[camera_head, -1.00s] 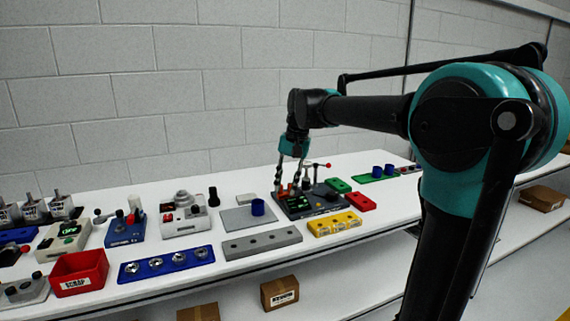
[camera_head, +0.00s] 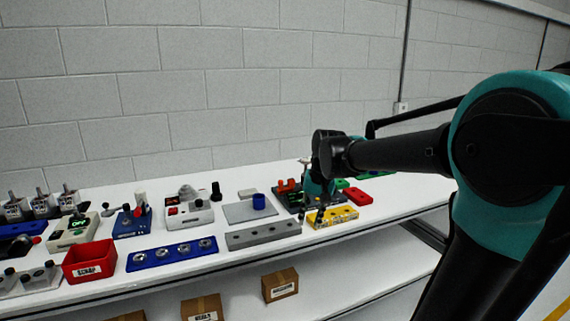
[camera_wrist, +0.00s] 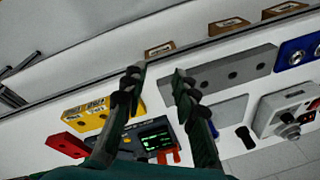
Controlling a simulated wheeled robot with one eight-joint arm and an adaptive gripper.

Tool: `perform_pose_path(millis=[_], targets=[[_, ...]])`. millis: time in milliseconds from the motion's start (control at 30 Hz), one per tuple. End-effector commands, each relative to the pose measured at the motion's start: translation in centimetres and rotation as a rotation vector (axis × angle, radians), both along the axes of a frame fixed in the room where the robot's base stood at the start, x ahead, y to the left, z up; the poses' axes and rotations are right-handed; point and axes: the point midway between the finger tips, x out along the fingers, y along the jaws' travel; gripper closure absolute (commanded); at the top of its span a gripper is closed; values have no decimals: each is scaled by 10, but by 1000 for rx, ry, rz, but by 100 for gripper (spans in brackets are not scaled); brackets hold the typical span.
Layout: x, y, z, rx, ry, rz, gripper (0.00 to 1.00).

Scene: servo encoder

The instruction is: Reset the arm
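My gripper (camera_wrist: 158,78) is open in the wrist view, with its two dark, jointed fingers spread and nothing between them. In the head view my gripper (camera_head: 320,207) hangs at the end of the bent arm, over the dark device and close to the yellow block. The arm hides part of it there. The dark device (camera_wrist: 150,140) with a lit green display lies below the fingers in the wrist view. The yellow block (camera_wrist: 85,115) is left of the fingers, and the grey block (camera_wrist: 232,73) with holes is to the right.
On the white bench stand a red scrap bin (camera_head: 89,262), a blue tray (camera_head: 172,255), a grey plate (camera_head: 240,212) with a blue cup (camera_head: 259,202), and several devices to the left. Cardboard boxes (camera_head: 280,285) sit on the lower shelf. The wall stands behind the bench.

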Motion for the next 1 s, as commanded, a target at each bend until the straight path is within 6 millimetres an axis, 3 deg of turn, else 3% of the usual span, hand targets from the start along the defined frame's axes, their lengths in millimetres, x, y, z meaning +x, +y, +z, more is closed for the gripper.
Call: perform_pose_path(millis=[167, 300, 433, 600, 1000], targets=[[-44, -45, -62, -45, -77, 24, 71], [-97, -83, -119, -102, -150, 56, 71], [-136, -104, -154, -147, -195, 81, 71], [-159, -114, -174, -176, -220, 97, 71], [-160, -115, -175, -178, -223, 101, 71]])
